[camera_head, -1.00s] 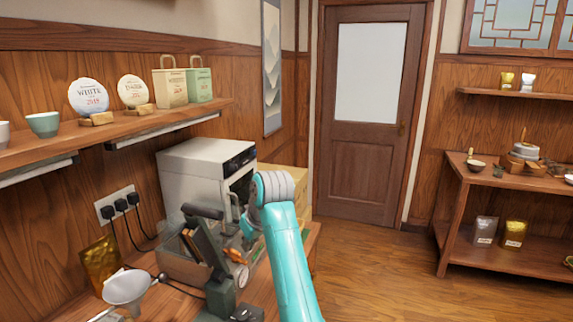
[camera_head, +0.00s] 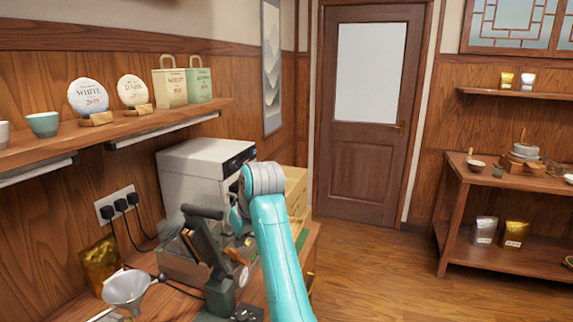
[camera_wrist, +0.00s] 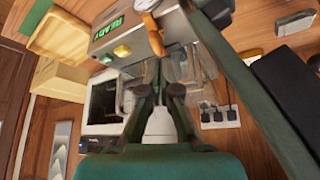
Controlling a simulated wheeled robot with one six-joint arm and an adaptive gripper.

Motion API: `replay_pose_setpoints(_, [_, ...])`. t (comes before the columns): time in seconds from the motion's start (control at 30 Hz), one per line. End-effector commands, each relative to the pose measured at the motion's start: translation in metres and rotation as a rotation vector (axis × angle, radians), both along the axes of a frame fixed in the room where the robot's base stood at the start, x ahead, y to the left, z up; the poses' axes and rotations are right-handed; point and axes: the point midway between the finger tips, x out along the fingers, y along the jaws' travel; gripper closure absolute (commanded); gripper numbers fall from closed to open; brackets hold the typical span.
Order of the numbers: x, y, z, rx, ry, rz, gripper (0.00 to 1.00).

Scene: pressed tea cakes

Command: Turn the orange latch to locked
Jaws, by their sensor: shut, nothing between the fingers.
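In the head view, a dark green press with a lever (camera_head: 207,240) stands on the counter. A small orange part (camera_head: 237,256), seemingly the orange latch, shows beside it, partly hidden; I cannot tell its turn position. My gripper (camera_wrist: 160,90) is shut and empty, close in front of the press. In the head view my arm hides part of this area.
A box with a green READY display (camera_wrist: 115,30) and a yellow button (camera_wrist: 122,51) is close by. A white oven (camera_head: 195,170) stands behind. A metal funnel (camera_head: 128,289) and a gold bag (camera_head: 100,262) are at left. Sockets (camera_head: 118,205) with cables are on the wall.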

Motion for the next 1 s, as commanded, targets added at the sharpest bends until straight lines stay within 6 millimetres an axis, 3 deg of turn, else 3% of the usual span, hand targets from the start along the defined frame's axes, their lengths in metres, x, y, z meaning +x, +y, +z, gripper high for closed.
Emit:
replay_pose_setpoints(0.3, [-0.001,0.0,-0.039,-0.001,0.003,0.0,1.0])
replay_pose_setpoints(0.5, [0.0,0.0,-0.053,-0.001,0.001,0.0,1.0])
replay_pose_setpoints(1.0, [0.0,0.0,-0.058,-0.001,0.001,0.0,1.0])
